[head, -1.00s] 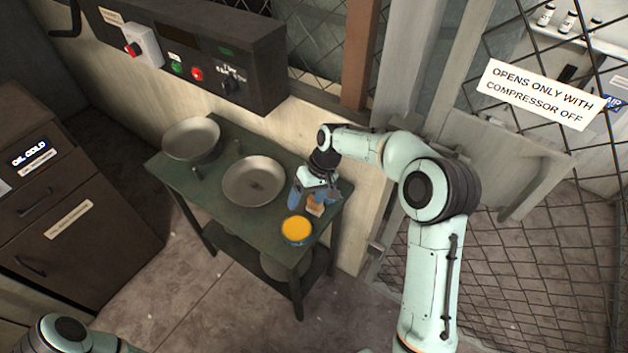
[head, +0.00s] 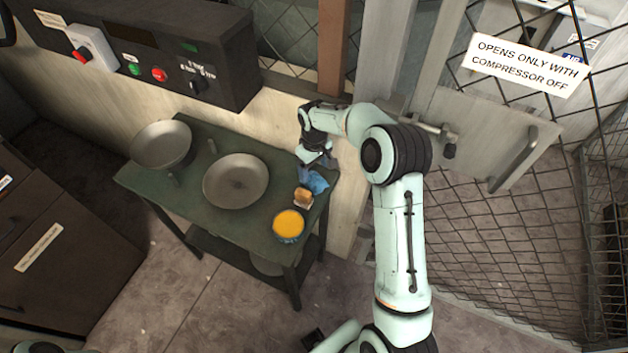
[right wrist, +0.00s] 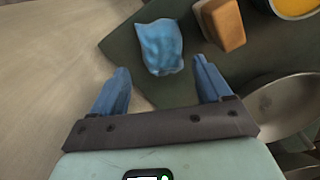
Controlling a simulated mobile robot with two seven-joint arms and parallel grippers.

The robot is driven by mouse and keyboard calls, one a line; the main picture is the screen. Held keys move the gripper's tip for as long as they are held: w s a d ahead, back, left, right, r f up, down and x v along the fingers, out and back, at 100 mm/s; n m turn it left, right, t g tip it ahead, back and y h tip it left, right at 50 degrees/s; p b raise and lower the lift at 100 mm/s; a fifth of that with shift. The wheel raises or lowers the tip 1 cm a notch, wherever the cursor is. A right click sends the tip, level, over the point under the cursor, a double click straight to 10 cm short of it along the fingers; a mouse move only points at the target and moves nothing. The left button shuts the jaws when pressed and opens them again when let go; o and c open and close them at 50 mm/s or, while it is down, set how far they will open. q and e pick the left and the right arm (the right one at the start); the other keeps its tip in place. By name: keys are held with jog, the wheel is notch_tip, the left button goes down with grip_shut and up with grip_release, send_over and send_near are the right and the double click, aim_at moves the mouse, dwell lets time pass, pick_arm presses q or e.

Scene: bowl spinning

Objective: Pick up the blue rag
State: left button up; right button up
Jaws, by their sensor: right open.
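The blue rag (head: 317,182) lies crumpled on the green table's right end, by its back right corner. It also shows in the right wrist view (right wrist: 160,46), just beyond the fingertips. My right gripper (right wrist: 160,67) is open and empty, with its two blue fingers spread and the rag ahead of the gap between them. In the head view my right gripper (head: 306,172) is just up and left of the rag, partly hidden by its own wrist. My left gripper is out of view.
A tan and brown block (head: 303,197) sits close to the rag, and a tin of orange stuff (head: 288,225) stands in front of it. Two metal bowls (head: 235,181) (head: 161,146) are on the table (head: 212,222) to the left. A wall is behind the table.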

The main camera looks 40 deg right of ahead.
aim_at(314, 178)
notch_tip(314, 178, down, 5)
jog(key=shift+s+a+r, duration=0.1)
jog(key=shift+s+a, duration=0.05)
jog(key=c, duration=1)
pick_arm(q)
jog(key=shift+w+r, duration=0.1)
pick_arm(e)
jog(key=shift+c, duration=0.2)
jog(key=shift+r, duration=0.1)
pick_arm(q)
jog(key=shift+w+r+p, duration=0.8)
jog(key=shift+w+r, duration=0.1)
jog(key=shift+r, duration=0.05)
pick_arm(e)
notch_tip(314, 178, up, 20)
jog(key=o, duration=0.5)
jog(key=c, duration=0.4)
